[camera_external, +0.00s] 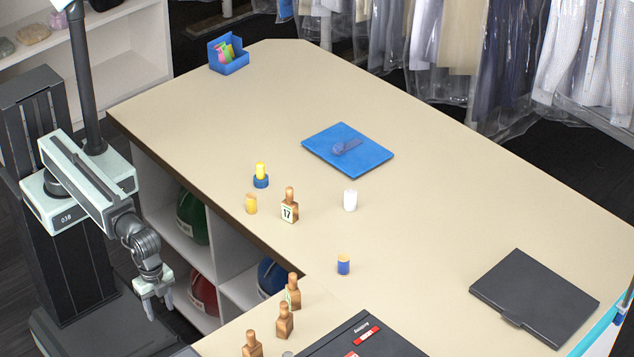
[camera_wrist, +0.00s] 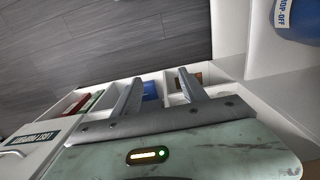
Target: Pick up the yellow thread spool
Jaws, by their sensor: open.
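The yellow thread spool (camera_external: 251,204) stands upright on the beige counter near its left edge, in the external view. A yellow item in a blue base (camera_external: 261,176) stands just behind it. A wooden peg-shaped piece with a "17" tag (camera_external: 289,206) stands to its right. My gripper (camera_external: 160,306) hangs beside the counter's left side, lower left of the spool and well apart from it. In the wrist view its two fingers (camera_wrist: 159,78) are spread with nothing between them. The spool does not show in the wrist view.
A white spool (camera_external: 350,200) and a blue spool (camera_external: 343,265) stand farther right. A blue board (camera_external: 348,150) lies behind. More wooden pieces (camera_external: 285,321) stand at the front. Shelves with helmets (camera_external: 203,292) are under the counter near my arm.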

